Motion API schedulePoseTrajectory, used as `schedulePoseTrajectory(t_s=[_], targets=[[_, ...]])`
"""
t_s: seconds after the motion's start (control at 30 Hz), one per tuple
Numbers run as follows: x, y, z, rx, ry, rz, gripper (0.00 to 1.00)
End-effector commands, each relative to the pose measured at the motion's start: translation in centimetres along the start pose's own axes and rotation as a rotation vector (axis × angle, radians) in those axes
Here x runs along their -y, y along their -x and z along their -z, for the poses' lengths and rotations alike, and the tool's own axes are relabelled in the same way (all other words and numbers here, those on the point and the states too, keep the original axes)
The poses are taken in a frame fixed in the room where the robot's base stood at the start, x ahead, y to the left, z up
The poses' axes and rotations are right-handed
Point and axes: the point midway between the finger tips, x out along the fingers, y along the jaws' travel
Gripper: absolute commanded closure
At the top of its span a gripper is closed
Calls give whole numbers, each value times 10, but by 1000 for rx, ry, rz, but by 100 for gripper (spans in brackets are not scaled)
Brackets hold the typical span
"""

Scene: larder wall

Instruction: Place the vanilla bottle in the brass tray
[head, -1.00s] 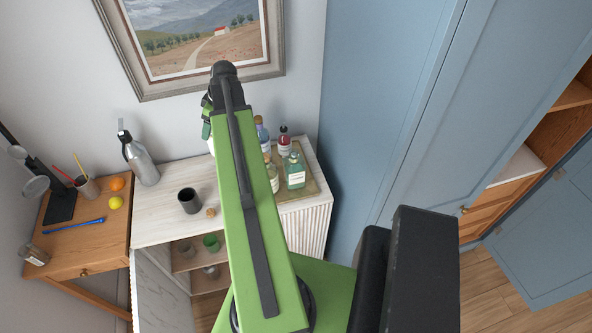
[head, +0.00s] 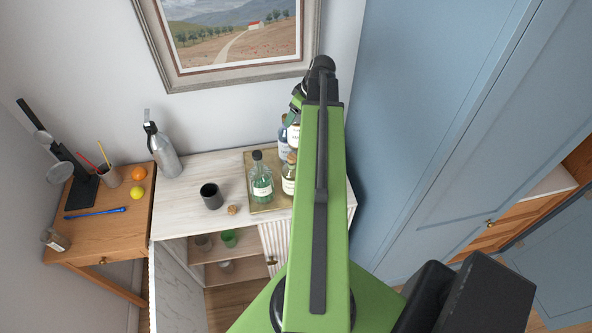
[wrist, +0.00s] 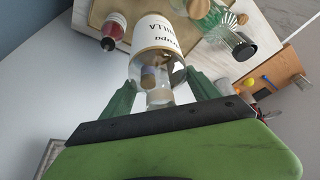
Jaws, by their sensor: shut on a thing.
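The vanilla bottle (wrist: 157,42), clear with a white label, is held by its neck in my gripper (wrist: 160,95), which is shut on it. In the head view the bottle's white label (head: 293,134) shows below my gripper (head: 297,103), partly behind my arm. The brass tray (head: 275,206) lies on the white cabinet top, its right part hidden by my arm. The held bottle is over or near the tray's back right; I cannot tell whether it touches down. The tray also shows in the wrist view (wrist: 100,12).
On the tray stand a green bottle (head: 261,178), a clear bottle (head: 288,180), a blue bottle (head: 284,148) and a red bottle (wrist: 113,31). A dark mug (head: 211,196) and a cork (head: 232,210) stand left of it. The cabinet top (head: 195,170) has free room at left.

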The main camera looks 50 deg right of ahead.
Motion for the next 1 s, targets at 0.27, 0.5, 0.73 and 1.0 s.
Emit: schedulePoseTrajectory(t_s=[0.27, 0.5, 0.73, 1.0], targets=[[2, -29, -10, 0, 3, 2, 100], [3, -83, -32, 0, 4, 3, 100], [3, -126, -49, 0, 4, 3, 100], [3, -130, -51, 0, 5, 3, 100]])
